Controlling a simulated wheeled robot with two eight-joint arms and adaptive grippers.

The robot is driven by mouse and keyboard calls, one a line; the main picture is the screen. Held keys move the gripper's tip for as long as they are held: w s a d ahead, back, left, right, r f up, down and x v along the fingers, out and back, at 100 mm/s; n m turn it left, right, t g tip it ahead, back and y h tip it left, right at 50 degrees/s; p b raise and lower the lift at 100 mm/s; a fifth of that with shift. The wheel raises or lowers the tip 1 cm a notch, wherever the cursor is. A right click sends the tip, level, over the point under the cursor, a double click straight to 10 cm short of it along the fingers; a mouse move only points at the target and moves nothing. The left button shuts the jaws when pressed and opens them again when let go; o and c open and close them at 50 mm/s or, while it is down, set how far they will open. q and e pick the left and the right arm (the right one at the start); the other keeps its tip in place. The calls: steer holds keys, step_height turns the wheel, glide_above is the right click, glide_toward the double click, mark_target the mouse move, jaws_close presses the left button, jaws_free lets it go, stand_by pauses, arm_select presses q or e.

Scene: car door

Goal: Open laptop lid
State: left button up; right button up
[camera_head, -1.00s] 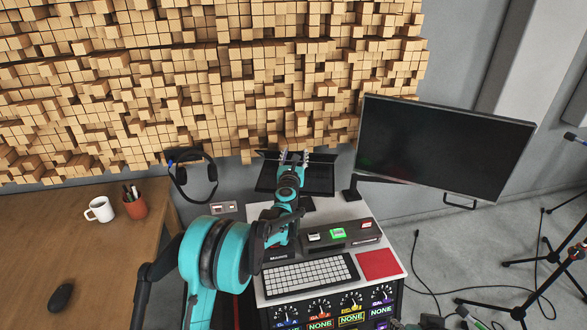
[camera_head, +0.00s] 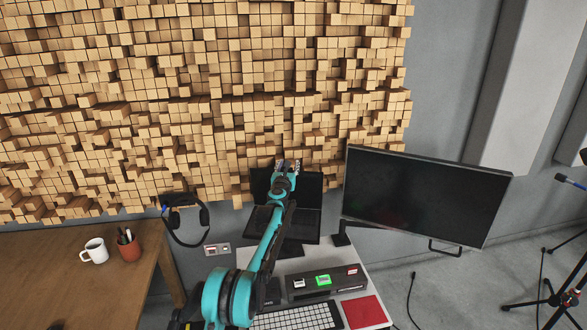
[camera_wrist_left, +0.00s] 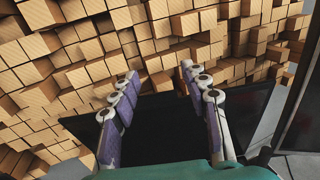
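My left gripper (camera_head: 287,164) is at the lid's top edge, and my teal arm hides the middle of the laptop. In the left wrist view the two fingers (camera_wrist_left: 157,92) are spread with nothing between them, over the dark lid (camera_wrist_left: 250,112). I cannot tell whether they touch it. My right gripper is out of view.
A large monitor (camera_head: 424,198) on an arm stands close to the laptop's right. The wooden block wall (camera_head: 215,100) is right behind the lid. Headphones (camera_head: 186,218) hang at left. A keyboard (camera_head: 298,319) and a dark device box (camera_head: 328,281) sit nearer.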

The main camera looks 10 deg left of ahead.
arm_select(q)
steer(key=o, duration=0.3)
steer(key=shift+s+a+r, duration=0.1)
steer(key=shift+s+a, duration=0.15)
steer(key=shift+a, duration=0.7)
steer(key=shift+o, duration=0.2)
steer(key=s+d, duration=0.1)
steer(key=s, duration=1)
steer(key=shift+d+f, duration=0.3)
steer(key=shift+f, duration=0.05)
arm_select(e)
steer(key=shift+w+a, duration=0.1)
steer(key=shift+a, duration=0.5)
arm_select(q)
steer(key=shift+w, duration=0.1)
